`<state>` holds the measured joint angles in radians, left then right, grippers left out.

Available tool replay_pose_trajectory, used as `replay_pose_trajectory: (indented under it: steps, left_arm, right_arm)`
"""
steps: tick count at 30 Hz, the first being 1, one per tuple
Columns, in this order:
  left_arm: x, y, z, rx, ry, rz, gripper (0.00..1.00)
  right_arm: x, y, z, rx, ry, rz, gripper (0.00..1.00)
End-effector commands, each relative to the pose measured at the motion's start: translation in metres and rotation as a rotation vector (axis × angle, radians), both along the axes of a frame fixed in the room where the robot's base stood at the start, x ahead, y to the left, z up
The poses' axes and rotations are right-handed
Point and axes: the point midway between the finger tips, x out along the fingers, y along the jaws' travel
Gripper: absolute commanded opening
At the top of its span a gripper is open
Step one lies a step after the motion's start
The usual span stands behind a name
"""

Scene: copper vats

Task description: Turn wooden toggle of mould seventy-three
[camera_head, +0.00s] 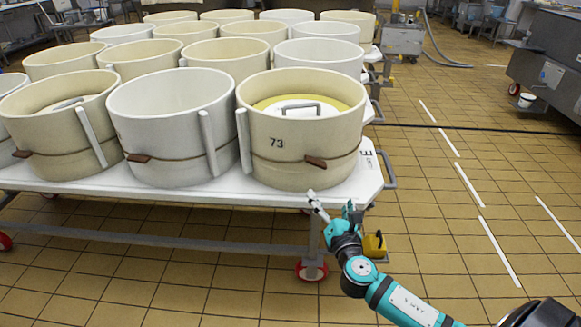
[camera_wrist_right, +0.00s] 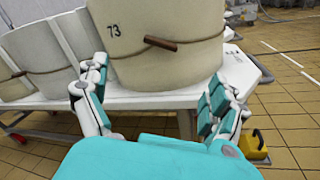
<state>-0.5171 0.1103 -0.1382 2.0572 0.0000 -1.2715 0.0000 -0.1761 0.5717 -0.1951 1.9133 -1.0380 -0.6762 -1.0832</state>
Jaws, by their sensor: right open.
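Mould seventy-three (camera_head: 300,135) is a cream round mould with "73" on its side, at the front right corner of the white trolley top (camera_head: 215,196). It also fills the upper middle of the right wrist view (camera_wrist_right: 165,65). Its brown wooden toggle (camera_head: 316,162) sits on a cord around the mould, slightly tilted; it shows in the right wrist view (camera_wrist_right: 160,43). My right gripper (camera_head: 332,204) is open and empty, low in front of the trolley edge and below the toggle, apart from it. In the right wrist view its fingers (camera_wrist_right: 155,95) are spread wide. My left gripper is not in view.
More cream and white moulds stand close beside and behind, one white mould (camera_head: 172,128) directly left. A yellow object (camera_head: 375,245) is near the trolley's right end. The tiled floor (camera_head: 450,190) to the right is mostly free.

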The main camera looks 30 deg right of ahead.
Motion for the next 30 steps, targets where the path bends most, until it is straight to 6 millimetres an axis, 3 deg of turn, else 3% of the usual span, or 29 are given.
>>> replay_pose_trajectory:
  steps: [5, 11, 21, 30]
  left_arm:
    - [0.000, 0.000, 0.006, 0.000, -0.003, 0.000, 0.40]
    - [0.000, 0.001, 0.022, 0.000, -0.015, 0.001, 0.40]
    - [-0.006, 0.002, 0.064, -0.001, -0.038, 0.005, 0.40]
    - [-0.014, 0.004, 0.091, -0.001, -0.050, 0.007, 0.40]
  right_arm:
    - [0.022, -0.008, 0.001, 0.000, -0.004, -0.002, 0.95]
    - [0.064, -0.022, 0.001, 0.002, -0.003, -0.001, 0.95]
    - [0.131, -0.045, -0.001, 0.005, -0.002, -0.001, 0.95]
    - [0.160, -0.055, 0.000, 0.005, -0.001, 0.000, 0.95]
